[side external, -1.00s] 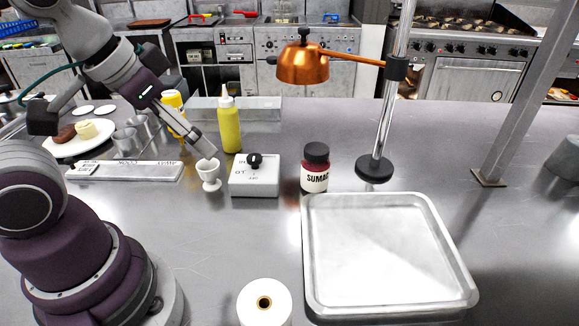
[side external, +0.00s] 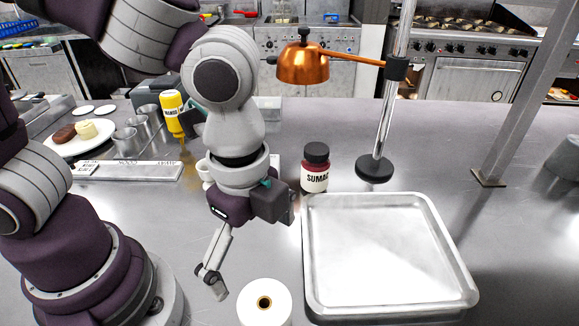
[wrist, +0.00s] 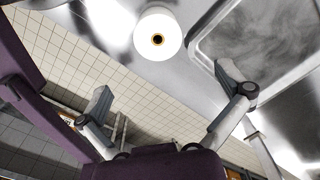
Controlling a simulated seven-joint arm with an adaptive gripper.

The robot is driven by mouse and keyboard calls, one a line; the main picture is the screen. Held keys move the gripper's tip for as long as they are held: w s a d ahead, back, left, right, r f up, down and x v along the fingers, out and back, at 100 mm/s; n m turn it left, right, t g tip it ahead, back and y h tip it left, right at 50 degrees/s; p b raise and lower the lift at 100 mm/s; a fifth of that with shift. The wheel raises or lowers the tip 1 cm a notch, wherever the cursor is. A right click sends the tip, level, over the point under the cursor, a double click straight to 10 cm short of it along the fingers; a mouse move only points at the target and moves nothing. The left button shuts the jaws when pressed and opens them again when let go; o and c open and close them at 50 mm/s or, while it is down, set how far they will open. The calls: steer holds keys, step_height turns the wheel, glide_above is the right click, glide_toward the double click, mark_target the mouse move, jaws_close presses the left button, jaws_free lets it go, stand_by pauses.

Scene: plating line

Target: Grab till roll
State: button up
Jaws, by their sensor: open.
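The till roll (side external: 264,303) is a white paper roll with a dark-ringed core, standing on the steel counter at the bottom of the side view, just left of the tray. It also shows at the top middle of the wrist view (wrist: 158,33). My gripper (side external: 213,284) is just left of the roll in the side view, pointing down, apart from it. In the wrist view my gripper (wrist: 165,85) has its two fingers spread wide with nothing between them, and the roll lies beyond the fingertips.
A metal tray (side external: 308,262) lies right of the roll. A sumac jar (side external: 315,168), a copper heat lamp (side external: 303,65) and its post base (side external: 374,168) stand behind.

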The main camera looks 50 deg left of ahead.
mark_target(265, 303)
steer(key=shift+m, duration=0.5)
step_height(265, 303, down, 11)
steer(key=shift+d+f, duration=0.1)
steer(key=shift+d, duration=0.05)
steer(key=c, duration=1.2)
